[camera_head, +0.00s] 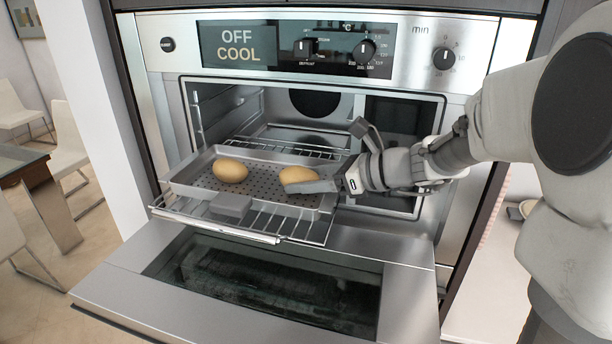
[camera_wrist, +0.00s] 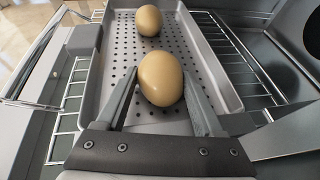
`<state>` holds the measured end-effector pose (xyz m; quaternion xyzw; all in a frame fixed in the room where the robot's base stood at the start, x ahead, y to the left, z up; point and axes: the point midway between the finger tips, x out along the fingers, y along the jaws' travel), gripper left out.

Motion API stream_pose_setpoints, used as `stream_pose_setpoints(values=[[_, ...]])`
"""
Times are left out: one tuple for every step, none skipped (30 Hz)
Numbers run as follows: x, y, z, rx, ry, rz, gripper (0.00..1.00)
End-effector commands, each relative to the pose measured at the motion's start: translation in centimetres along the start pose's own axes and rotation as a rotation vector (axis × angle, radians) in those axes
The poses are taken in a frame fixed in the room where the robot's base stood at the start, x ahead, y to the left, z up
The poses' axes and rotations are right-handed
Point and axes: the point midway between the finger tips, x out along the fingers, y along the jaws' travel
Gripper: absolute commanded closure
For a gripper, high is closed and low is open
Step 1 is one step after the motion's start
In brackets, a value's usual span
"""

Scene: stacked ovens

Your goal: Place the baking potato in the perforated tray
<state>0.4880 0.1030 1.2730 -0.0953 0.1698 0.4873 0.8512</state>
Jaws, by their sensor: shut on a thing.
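The perforated tray (camera_head: 258,193) is a grey metal pan with holes, resting on the pulled-out oven rack; it also shows in the wrist view (camera_wrist: 111,60). One potato (camera_head: 230,170) lies at its left, and in the wrist view it lies at the far end (camera_wrist: 148,20). A second yellow-brown potato (camera_head: 297,176) is between the fingers of my gripper (camera_head: 322,158), over the right part of the tray. In the wrist view this potato (camera_wrist: 160,78) sits between the two fingertips (camera_wrist: 160,90). I cannot tell whether it touches the tray floor.
The oven door (camera_head: 250,285) is folded down in front. The wire rack (camera_head: 265,225) sticks out of the oven with a grey block (camera_head: 231,206) at its front. The control panel (camera_head: 300,47) is above. A table and chairs stand at the left.

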Motion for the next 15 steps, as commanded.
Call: stream_pose_setpoints(values=[[0.0, 0.0, 0.03, -0.001, -0.001, 0.0, 0.95], [0.02, 0.0, -0.03, 0.0, -0.001, 0.0, 0.95], [0.08, 0.0, -0.17, 0.0, 0.0, 0.0, 0.95], [0.13, 0.0, -0.29, 0.0, 0.0, 0.0, 0.95], [0.17, 0.01, -0.38, 0.0, 0.0, 0.0, 0.95], [0.22, 0.0, -0.49, 0.0, 0.0, 0.0, 0.95], [0.16, 0.01, -0.39, 0.0, 0.0, 0.0, 0.25], [0.15, 0.01, -0.37, 0.0, 0.0, 0.0, 0.2], [0.15, 0.01, -0.36, 0.0, 0.0, 0.0, 0.13], [0.15, 0.01, -0.36, 0.0, 0.0, 0.0, 0.07], [0.15, 0.01, -0.36, 0.0, 0.0, 0.0, 0.02], [0.15, 0.01, -0.36, 0.0, 0.0, 0.0, 0.01], [0.15, 0.01, -0.36, 0.0, 0.0, 0.0, 0.01], [0.15, 0.01, -0.36, 0.0, 0.0, 0.0, 0.01], [0.15, 0.01, -0.36, 0.0, 0.0, 0.0, 0.01]])
